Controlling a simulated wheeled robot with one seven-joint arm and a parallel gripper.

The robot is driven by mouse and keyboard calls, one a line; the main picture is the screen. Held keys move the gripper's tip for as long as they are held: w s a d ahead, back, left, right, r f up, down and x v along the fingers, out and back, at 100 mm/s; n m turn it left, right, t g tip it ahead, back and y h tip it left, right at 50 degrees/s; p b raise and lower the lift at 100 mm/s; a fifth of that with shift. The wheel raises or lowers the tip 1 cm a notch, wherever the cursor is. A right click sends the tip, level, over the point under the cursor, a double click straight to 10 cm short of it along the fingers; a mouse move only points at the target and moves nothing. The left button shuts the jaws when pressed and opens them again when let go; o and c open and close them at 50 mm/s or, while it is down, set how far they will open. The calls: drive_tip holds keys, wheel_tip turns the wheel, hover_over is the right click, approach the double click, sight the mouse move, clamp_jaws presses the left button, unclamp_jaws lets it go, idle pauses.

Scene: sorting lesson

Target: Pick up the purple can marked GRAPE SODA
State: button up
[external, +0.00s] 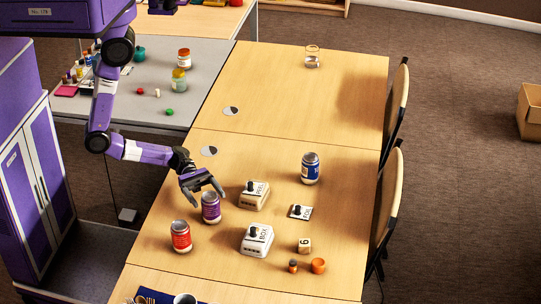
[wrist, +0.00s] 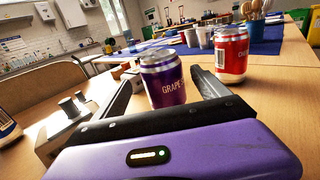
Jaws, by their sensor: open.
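The purple can (external: 210,208) stands upright on the wooden table, left of the white boxes in the external view. In the wrist view the purple can (wrist: 163,80) shows its GRAPE lettering and sits ahead of my gripper, between the lines of its two fingers. My gripper (external: 207,191) is open and empty, low over the table at the can. In the wrist view my gripper (wrist: 163,90) has one finger on each side of the can. I cannot tell whether either finger touches it.
A red can (external: 181,236) stands nearby; it also shows right of the purple can in the wrist view (wrist: 231,55). White boxes with black knobs (external: 254,195) (external: 257,240) stand close on the right. A blue can (external: 310,168) stands farther back. The table's far half is mostly clear.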

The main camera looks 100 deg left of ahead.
sight(214, 211)
drive_tip(key=p+x, duration=0.1)
drive_tip(key=x, duration=0.5)
drive_tip(key=shift+w+d+f, duration=0.1)
drive_tip(key=shift+d+f, duration=0.1)
drive_tip(key=shift+d, duration=0.15)
drive_tip(key=shift+c, duration=0.5)
drive_tip(key=c, duration=1.3)
